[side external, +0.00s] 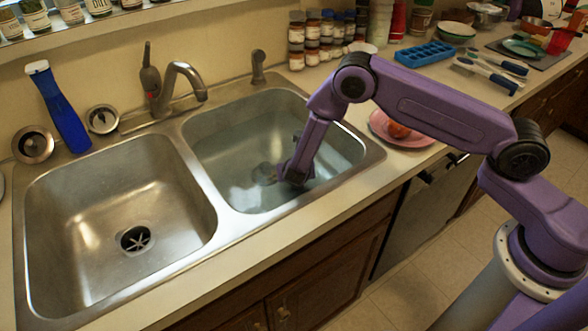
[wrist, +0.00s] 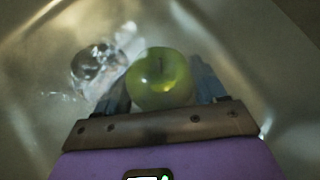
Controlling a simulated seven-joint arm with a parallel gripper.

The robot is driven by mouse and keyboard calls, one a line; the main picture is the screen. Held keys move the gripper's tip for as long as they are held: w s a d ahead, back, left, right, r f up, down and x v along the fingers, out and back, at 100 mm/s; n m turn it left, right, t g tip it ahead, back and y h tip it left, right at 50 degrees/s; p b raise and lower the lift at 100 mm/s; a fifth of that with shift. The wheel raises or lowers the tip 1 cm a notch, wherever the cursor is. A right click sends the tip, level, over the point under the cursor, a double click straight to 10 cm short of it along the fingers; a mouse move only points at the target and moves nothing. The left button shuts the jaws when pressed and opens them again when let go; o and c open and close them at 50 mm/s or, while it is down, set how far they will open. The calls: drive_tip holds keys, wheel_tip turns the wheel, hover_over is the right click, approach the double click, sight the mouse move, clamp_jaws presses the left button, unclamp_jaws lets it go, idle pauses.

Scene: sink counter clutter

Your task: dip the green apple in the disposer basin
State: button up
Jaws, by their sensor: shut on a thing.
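The green apple (wrist: 162,82) is between the fingers of my gripper (wrist: 165,92) in the wrist view, stem side facing the camera. My gripper is shut on it. In the side view, my gripper (side external: 293,177) is low in the right basin (side external: 225,155), which holds clear water. The apple is hidden there by my gripper and arm. The left basin (side external: 75,215) is empty and has a dark drain (side external: 136,239) with a star-shaped opening. I cannot tell from the wrist view whether the apple touches the basin floor.
A divider separates the basins. The faucet (side external: 180,85) stands behind them. A round metal drain (wrist: 98,62) lies left of the apple.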

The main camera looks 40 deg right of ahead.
drive_tip(key=shift+w+a, duration=0.1)
drive_tip(key=shift+w, duration=0.35)
drive_tip(key=shift+s, duration=0.15)
drive_tip(key=shift+s, duration=0.45)
drive_tip(key=shift+w, duration=0.2)
drive_tip(key=shift+w, duration=0.4)
drive_tip(key=shift+s, duration=0.15)
drive_tip(key=shift+s+d, duration=0.2)
drive_tip(key=shift+s, duration=0.25)
drive_tip(key=shift+w+a, duration=0.1)
drive_tip(key=shift+w, duration=0.1)
idle(0.4)
drive_tip(key=shift+w+a, duration=0.1)
drive_tip(key=shift+w, duration=0.3)
